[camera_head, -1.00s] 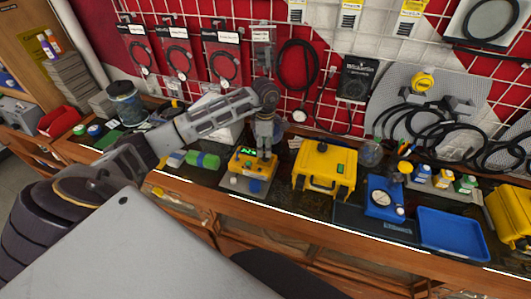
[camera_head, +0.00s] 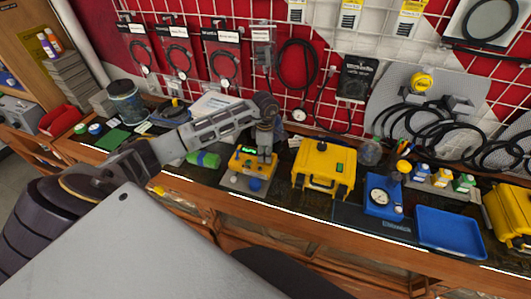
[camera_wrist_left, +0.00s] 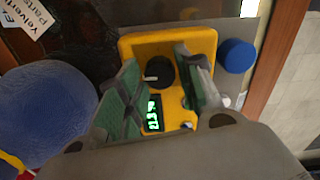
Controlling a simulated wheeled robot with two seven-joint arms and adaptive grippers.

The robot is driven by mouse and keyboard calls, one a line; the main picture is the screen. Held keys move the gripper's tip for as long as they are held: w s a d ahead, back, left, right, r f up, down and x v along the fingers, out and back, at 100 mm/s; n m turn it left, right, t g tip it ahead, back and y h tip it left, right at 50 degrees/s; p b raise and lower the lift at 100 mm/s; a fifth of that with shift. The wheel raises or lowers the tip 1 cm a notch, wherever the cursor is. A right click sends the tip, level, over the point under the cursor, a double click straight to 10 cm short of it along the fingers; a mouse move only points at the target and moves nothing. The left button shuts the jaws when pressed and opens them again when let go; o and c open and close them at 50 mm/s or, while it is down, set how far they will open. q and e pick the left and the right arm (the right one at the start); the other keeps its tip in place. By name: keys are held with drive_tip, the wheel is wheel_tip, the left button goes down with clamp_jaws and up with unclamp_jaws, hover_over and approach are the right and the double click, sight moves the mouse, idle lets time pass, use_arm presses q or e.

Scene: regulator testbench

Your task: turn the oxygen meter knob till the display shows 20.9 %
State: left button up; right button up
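The oxygen meter (camera_head: 242,160) is a yellow box on a grey plate on the bench, below my left gripper (camera_head: 264,158). In the left wrist view its black knob (camera_wrist_left: 159,72) has a white pointer mark towards the left. A green lit display (camera_wrist_left: 153,114) shows turned digits too small to read surely. My left gripper (camera_wrist_left: 160,76) points down, its two green-padded fingers spread on either side of the knob. I cannot tell whether they touch it. My right gripper is not in view.
A blue round cap (camera_wrist_left: 236,55) sits beside the meter. A blue gauge unit (camera_head: 382,197) and blue tray (camera_head: 450,230) are farther right.

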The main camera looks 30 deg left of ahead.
use_arm(q)
drive_tip(key=c, duration=0.5)
drive_tip(key=shift+n, duration=0.4)
drive_tip(key=shift+n+b, duration=1)
drive_tip(key=shift+n, duration=0.7)
drive_tip(key=shift+n+b, duration=0.55)
drive_tip(key=shift+n, duration=1.15)
drive_tip(key=o, duration=1)
drive_tip(key=shift+o, duration=0.2)
